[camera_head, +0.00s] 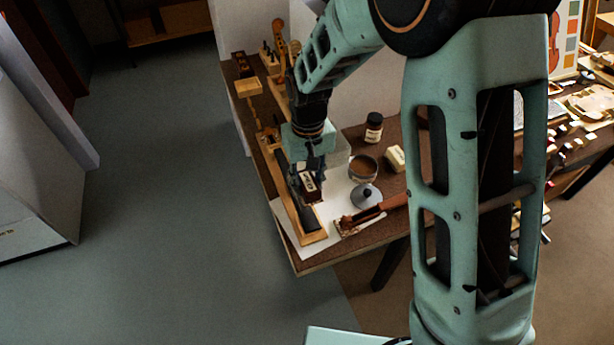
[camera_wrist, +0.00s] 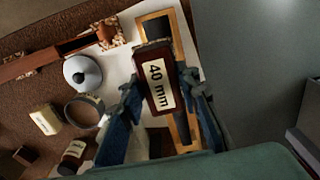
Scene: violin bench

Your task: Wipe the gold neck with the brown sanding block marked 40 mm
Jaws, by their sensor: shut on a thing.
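My gripper (camera_head: 308,178) is shut on the brown sanding block, whose white label reads 40 mm in the wrist view (camera_wrist: 157,84). The block also shows in the head view (camera_head: 312,197). The gold neck (camera_head: 314,237) lies lengthwise near the left edge of the bench, with a dark strip along its middle. In the wrist view the neck (camera_wrist: 185,42) runs beneath the block, and its gold edges show on both sides. The block is over the neck; I cannot tell whether it touches. Part of the neck is hidden by the block and my fingers.
White paper (camera_head: 287,226) lies under the neck. Close on the right are a grey dome (camera_head: 366,197), a round brown-filled container (camera_head: 362,169), a dark jar (camera_head: 374,128), a cream block (camera_head: 395,158) and a long brown wooden piece (camera_head: 392,203). Open floor (camera_head: 180,200) lies to the left.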

